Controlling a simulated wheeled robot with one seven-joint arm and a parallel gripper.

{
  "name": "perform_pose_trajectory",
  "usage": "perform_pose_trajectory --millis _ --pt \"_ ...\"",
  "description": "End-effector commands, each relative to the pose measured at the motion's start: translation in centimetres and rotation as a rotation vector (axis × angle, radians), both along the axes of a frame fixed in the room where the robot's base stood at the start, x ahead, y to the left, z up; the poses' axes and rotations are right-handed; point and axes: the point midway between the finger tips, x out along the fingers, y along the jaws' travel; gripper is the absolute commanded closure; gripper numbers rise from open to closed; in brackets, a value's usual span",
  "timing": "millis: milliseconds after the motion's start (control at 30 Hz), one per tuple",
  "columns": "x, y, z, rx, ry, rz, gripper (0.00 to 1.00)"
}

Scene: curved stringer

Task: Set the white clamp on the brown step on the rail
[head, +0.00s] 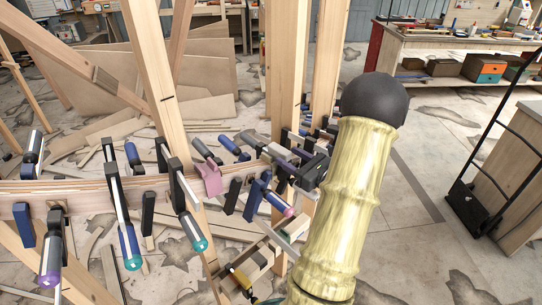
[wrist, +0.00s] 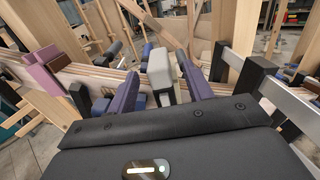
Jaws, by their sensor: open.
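A white-grey block-shaped part, apparently the white clamp (wrist: 159,66), stands at the rail between the two blue-purple fingers of my gripper (wrist: 160,80) in the wrist view. My gripper is open, with one finger on each side of it. I cannot tell whether either finger touches it. The clamp's lower part is hidden by my gripper's dark body. The laminated wooden rail (head: 90,190) curves across the head view from the left toward the centre. In the head view the white clamp cannot be told from the crowded dark parts at the rail's right end.
Several clamps with blue, purple and teal handles hang on the rail, such as one at the left (head: 122,215). A pink block (head: 209,178) sits on the rail; it also shows in the wrist view (wrist: 42,76). Wooden posts (head: 160,80) stand close by. Open floor (head: 435,245) lies to the right.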

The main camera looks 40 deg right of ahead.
Motion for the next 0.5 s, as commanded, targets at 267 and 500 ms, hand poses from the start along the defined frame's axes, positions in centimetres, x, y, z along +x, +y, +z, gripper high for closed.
perform_pose_trajectory --millis 267,500 --pt "0.1 0.0 0.0 0.0 0.0 0.0 0.49" --pt "2.6 0.5 0.4 0.001 0.001 0.004 0.49"
